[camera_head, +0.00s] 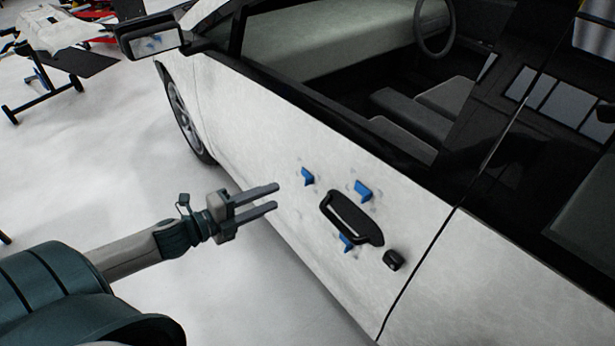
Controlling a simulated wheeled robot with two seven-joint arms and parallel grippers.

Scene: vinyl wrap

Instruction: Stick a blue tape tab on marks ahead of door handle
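A black door handle (350,218) sits on the white car door (262,140). One blue tape tab (307,177) is on the door to the upper left of the handle. Another blue tape tab (363,190) is just above the handle, and a third blue tape tab (346,243) is below it, partly hidden by it. Faint marks show on the door around the tabs. My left gripper (277,197) is to the left of the handle, its two fingers apart with nothing seen between them. My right gripper is not in view.
A small black lock (393,260) sits right of the handle. The side mirror (151,36) juts out at the upper left. A black stand (42,88) with a white panel is far left.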

